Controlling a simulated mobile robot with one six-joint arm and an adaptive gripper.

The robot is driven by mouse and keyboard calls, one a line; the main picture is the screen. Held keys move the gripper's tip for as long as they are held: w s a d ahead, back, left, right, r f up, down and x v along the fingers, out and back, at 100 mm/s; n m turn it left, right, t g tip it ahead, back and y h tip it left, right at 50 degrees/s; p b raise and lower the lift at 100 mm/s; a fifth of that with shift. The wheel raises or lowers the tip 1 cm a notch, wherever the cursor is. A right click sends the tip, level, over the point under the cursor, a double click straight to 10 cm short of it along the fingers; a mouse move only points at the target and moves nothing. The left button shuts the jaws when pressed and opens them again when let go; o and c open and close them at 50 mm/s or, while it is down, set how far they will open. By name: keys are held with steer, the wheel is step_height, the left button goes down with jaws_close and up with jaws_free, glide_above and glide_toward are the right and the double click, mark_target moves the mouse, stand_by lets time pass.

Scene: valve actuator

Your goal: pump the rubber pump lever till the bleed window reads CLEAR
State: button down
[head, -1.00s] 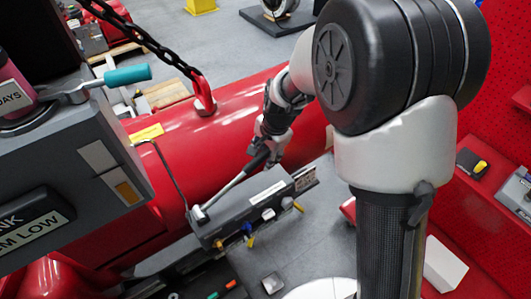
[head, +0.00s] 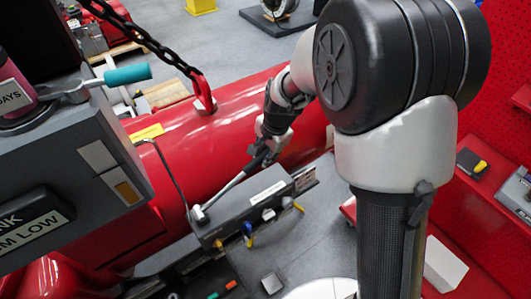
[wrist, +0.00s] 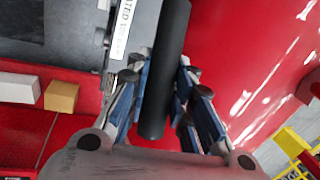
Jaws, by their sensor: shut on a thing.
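The pump lever is a light metal bar (head: 228,187) with a black rubber grip, rising from a pivot on the dark grey pump block (head: 240,212). My gripper (head: 261,150) is at the lever's upper end, in front of the red cylinder. In the wrist view my gripper (wrist: 162,100) has its blue-grey fingers on both sides of the black rubber grip (wrist: 166,60), shut on it. The block carries a white label (head: 267,193) and small coloured valves on its front face. I cannot make out a bleed window reading.
A large red cylinder (head: 180,150) lies behind the block, with a chain and red hook (head: 203,100) over it. A grey cabinet (head: 60,165) with a teal-handled tool stands at the left. Grey floor (head: 310,235) is open in front of the block.

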steer(key=f+y+b, duration=0.1)
steer(key=f+b, duration=0.1)
steer(key=f, duration=0.1)
steer(key=w+d+f+g+y+b, duration=0.1)
steer(key=f+b, duration=0.1)
steer(key=d+f+g+y+b, duration=0.1)
steer(key=f+b, duration=0.1)
steer(key=f, duration=0.1)
steer(key=shift+w+f+m+b, duration=0.15)
steer(key=shift+f+m+b, duration=0.15)
steer(key=shift+f+b, duration=0.1)
steer(key=shift+f, duration=0.25)
steer(key=shift+r, duration=0.1)
steer(key=c, duration=1.4)
jaws_free()
steer(key=shift+o, duration=0.2)
steer(key=v, duration=1.2)
steer(key=shift+w+d, duration=0.15)
steer(key=shift+d, duration=0.05)
